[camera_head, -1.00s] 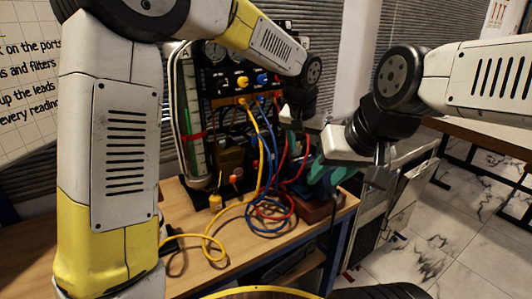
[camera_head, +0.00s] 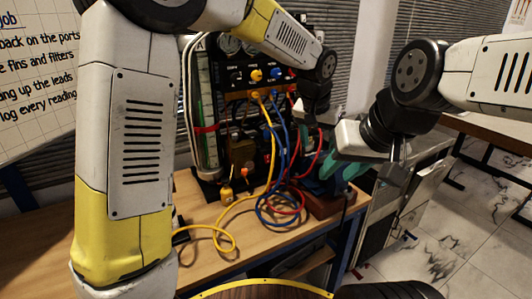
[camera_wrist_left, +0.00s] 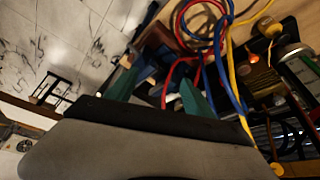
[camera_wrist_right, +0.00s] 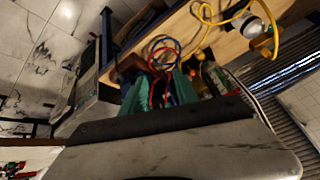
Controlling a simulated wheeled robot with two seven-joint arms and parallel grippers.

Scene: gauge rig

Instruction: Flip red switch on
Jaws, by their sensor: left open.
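A dark gauge panel (camera_head: 232,77) with dials, a yellow knob, a blue knob and plugged leads stands at the back of the wooden bench. I cannot pick out the red switch for certain; my left arm covers part of the panel. My left gripper, in the left wrist view (camera_wrist_left: 162,92), has its teal fingers apart and empty, with red and blue leads beyond them. In the head view its wrist is in front of the panel's right side. My right gripper, in the right wrist view (camera_wrist_right: 158,88), has teal fingers apart, with leads showing between them. It is lower and to the right.
Looped yellow lead (camera_head: 222,232), blue lead (camera_head: 268,222) and red lead lie on the bench (camera_head: 205,262). A small yellow item (camera_head: 226,194) stands by the panel. A reddish-brown block (camera_head: 328,204) sits at the bench's right end. Tiled floor lies to the right.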

